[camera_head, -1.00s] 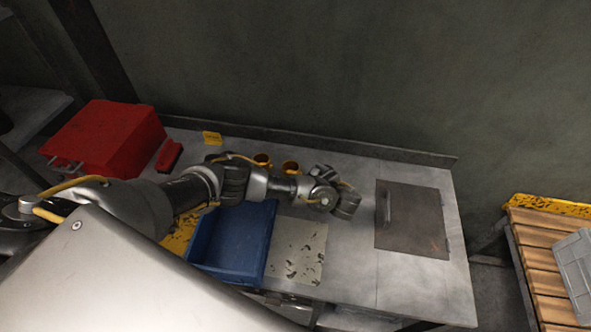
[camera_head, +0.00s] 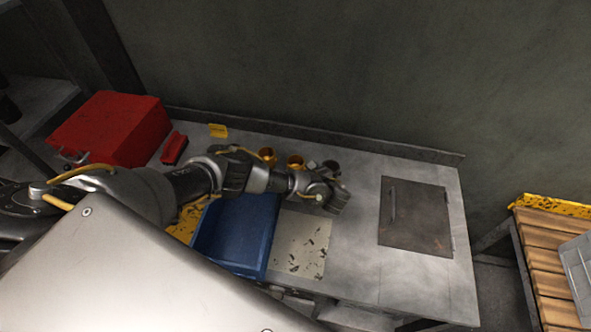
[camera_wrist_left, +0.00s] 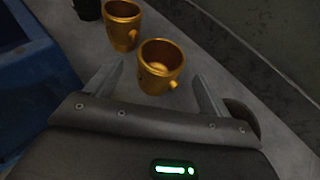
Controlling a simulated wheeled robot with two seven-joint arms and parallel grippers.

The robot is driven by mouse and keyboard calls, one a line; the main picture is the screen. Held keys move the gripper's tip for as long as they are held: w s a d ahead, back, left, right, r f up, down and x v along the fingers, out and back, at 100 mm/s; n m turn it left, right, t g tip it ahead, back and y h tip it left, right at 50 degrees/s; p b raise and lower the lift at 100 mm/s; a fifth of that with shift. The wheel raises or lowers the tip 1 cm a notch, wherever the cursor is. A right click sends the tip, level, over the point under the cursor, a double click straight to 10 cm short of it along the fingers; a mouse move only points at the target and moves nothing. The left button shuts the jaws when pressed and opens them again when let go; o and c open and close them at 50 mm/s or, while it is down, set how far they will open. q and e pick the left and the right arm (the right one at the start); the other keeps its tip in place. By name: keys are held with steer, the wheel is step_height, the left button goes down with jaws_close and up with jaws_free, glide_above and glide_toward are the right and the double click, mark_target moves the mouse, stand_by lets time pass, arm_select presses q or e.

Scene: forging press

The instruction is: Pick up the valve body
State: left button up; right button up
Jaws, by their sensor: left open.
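Two brass-coloured, cup-shaped parts with side stubs, which look like valve bodies, stand upright at the back of the bench. The nearer part (camera_head: 295,161) shows in the left wrist view (camera_wrist_left: 161,66) between and just beyond my finger tips. The farther part (camera_head: 267,155) is also in the left wrist view (camera_wrist_left: 122,25), up and to the left. My left gripper (camera_head: 338,200) hangs over the bench, right of both parts. In the left wrist view its two fingers (camera_wrist_left: 155,85) are spread, with nothing held. My right gripper is not in view.
A blue bin (camera_head: 236,236) and a speckled mat (camera_head: 300,246) lie in front of my left arm. A dark round object (camera_head: 331,167) stands by the gripper. A dark plate (camera_head: 415,217) is at right, a red box (camera_head: 112,128) at left. The wall rises behind.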

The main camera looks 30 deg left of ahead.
mark_target(292, 161)
arm_select(q)
steer(key=b+x, duration=0.2)
steer(key=x, duration=0.2)
steer(key=shift+a+f+b, duration=0.15)
steer(key=shift+f+b, duration=0.15)
steer(key=shift+b, duration=0.1)
steer(key=shift+w+a, duration=0.2)
steer(key=shift+a, duration=0.15)
steer(key=shift+r, duration=0.1)
steer(key=shift+c, duration=0.4)
steer(key=shift+c, duration=1.1)
steer(key=c, duration=1)
